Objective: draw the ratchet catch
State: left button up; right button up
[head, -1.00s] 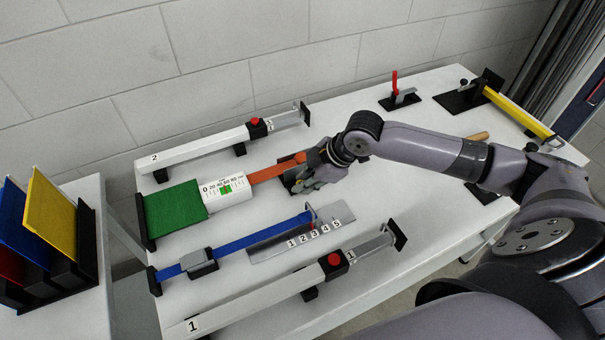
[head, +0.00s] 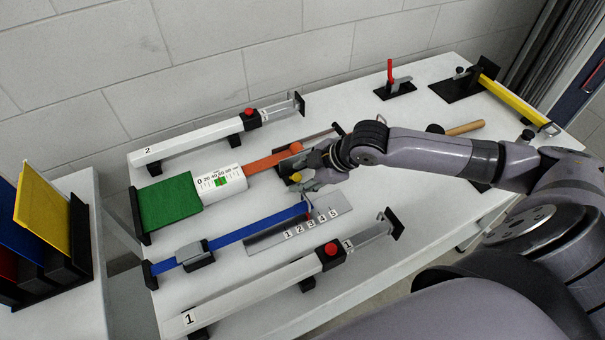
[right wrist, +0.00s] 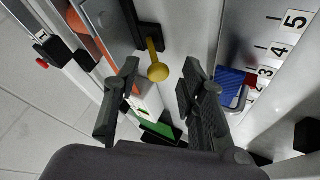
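The knob also shows in the head view (head: 295,178), just left of my right gripper (head: 318,175). In the right wrist view my right gripper (right wrist: 160,75) is open, with one finger on each side of the knob in the picture. I see no finger touching it, and the depth gap is unclear. A white scale drum (head: 220,184) and a green panel (head: 170,203) lie left along the strap. My left gripper is not in view.
A blue strap (head: 245,233) with a numbered plate (head: 335,210) runs in front of the gripper. White clamp bars lie behind (head: 195,143) and in front (head: 255,293). A red-handled lever (head: 391,84) and a yellow bar (head: 515,103) stand at the far right.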

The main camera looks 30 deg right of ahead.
jog(key=shift+r, duration=0.1)
jog(key=shift+s+d+r, duration=0.15)
jog(key=shift+d+r, duration=0.05)
jog(key=v, duration=1.1)
jog(key=shift+s+r, duration=0.15)
